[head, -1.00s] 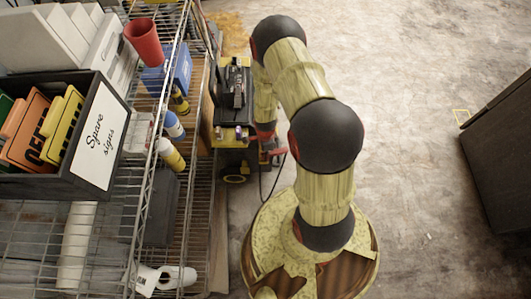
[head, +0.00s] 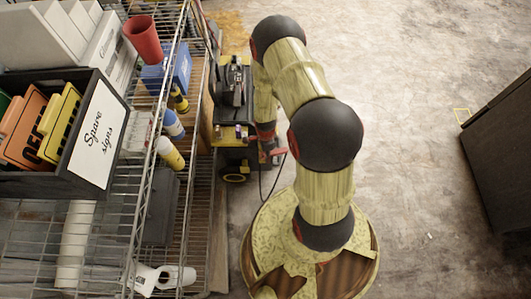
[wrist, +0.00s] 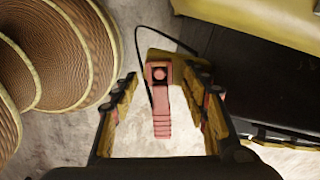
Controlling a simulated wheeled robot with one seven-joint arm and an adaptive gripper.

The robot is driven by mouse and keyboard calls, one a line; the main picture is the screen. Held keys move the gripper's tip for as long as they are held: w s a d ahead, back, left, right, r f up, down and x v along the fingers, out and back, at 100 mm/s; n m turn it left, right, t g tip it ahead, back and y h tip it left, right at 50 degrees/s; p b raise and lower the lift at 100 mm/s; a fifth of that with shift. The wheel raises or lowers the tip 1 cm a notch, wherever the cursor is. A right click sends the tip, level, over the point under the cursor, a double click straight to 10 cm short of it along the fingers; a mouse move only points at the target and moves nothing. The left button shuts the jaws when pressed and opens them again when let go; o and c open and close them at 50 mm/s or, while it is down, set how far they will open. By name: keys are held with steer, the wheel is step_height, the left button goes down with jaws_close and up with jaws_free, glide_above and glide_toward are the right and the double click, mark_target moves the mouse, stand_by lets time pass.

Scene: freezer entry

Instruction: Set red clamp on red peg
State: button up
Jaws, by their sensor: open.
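The red clamp (wrist: 161,112) has a ribbed handle and shows in the wrist view between my fingers. It hangs at a yellow bracket (wrist: 168,58) beside the black battery unit. A round red end (wrist: 160,73) shows in the clamp's square head; I cannot tell for sure whether it is the red peg. My gripper (wrist: 165,88) is open, one finger on each side of the clamp, with a gap to the left finger. The right finger is close to the bracket. In the head view the red clamp (head: 277,153) is small beside my wrist, with a dark cable.
The yellow and black cart (head: 234,100) stands between the wire shelf and my arm. The wire shelf (head: 150,180) holds a box of spare signs (head: 95,140), a red cup (head: 143,38) and several bottles. Open concrete floor lies to the right, up to a dark cabinet (head: 500,150).

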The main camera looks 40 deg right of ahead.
step_height(320, 180, up, 12)
stand_by(0.7)
stand_by(0.5)
